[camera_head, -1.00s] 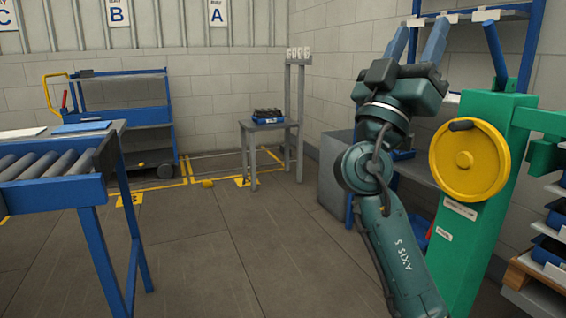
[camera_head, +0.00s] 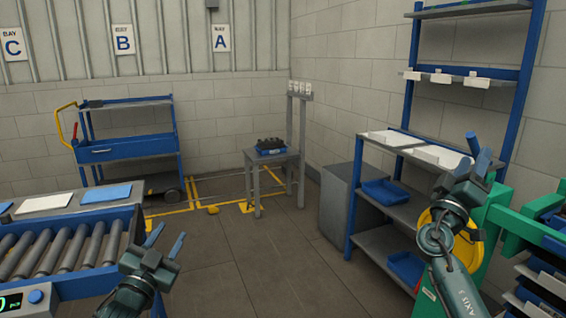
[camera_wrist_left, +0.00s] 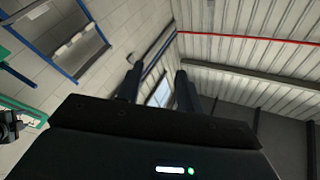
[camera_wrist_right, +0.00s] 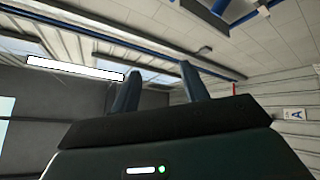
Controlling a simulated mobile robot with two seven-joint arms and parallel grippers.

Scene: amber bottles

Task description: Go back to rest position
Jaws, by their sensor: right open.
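My left gripper (camera_head: 166,240) is low on the left in the head view, beside the roller conveyor, fingers pointing up. Its two fingers stand apart with nothing between them in the left wrist view (camera_wrist_left: 158,75). My right gripper (camera_head: 479,152) is raised on the right, in front of the blue shelf rack. Its fingers are apart and empty in the right wrist view (camera_wrist_right: 157,80). No amber bottle can be made out in any view.
A roller conveyor (camera_head: 62,252) stands close at the left. The blue shelf rack (camera_head: 355,190) and a yellow handwheel (camera_head: 470,262) on a green frame are at the right. A small table (camera_head: 273,158) bears a blue tray of dark items. The middle floor is clear.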

